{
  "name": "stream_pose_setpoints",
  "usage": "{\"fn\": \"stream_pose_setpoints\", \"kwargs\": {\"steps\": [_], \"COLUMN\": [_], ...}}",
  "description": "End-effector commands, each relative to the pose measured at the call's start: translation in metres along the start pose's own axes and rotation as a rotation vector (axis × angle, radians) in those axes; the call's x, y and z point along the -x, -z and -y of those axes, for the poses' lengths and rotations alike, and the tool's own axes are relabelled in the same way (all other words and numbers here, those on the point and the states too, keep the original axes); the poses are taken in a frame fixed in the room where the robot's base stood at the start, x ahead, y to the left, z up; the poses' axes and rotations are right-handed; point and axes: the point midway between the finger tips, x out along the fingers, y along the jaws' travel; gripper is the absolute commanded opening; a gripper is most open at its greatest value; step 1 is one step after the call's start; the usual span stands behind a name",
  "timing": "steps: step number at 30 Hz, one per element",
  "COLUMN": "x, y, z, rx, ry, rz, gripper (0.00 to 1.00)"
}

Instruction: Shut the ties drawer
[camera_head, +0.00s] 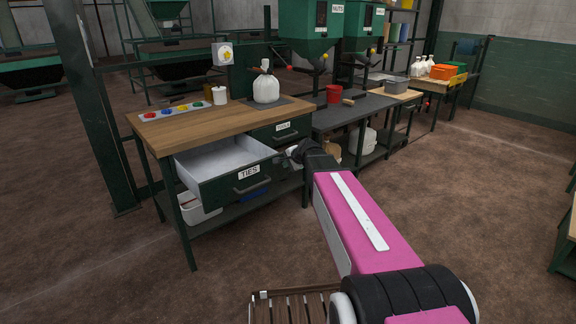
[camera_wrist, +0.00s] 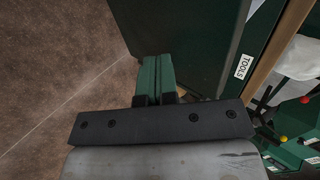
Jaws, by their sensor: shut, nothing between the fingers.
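The ties drawer (camera_head: 240,182) has a dark green front with a white TIES label and a bar handle. In the head view it is pulled well out from under the wooden-topped bench (camera_head: 200,125), and its pale inside looks empty. My gripper (camera_head: 291,152) is at the right of the drawer front, close to the bench's right end; whether it touches the drawer is unclear. In the wrist view, my gripper (camera_wrist: 157,75) has its fingers together with nothing between them, beside a dark green panel.
The tools drawer (camera_head: 282,131) is closed above right; its label (camera_wrist: 243,66) shows in the wrist view. A white bin (camera_head: 197,208) sits below.

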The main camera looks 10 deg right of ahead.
Motion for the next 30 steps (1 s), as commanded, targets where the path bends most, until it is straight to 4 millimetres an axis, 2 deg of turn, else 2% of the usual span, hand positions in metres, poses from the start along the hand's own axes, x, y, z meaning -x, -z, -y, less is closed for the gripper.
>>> {"fn": "stream_pose_setpoints", "kwargs": {"steps": [5, 11, 30], "x": [-0.010, -0.038, -0.165], "y": [0.001, 0.002, 0.002], "z": [0.009, 0.035, 0.153], "rx": [0.001, 0.001, 0.002], "ry": [0.000, 0.000, 0.000], "rz": [0.000, 0.002, 0.001], "gripper": [0.00, 0.00, 0.00]}}
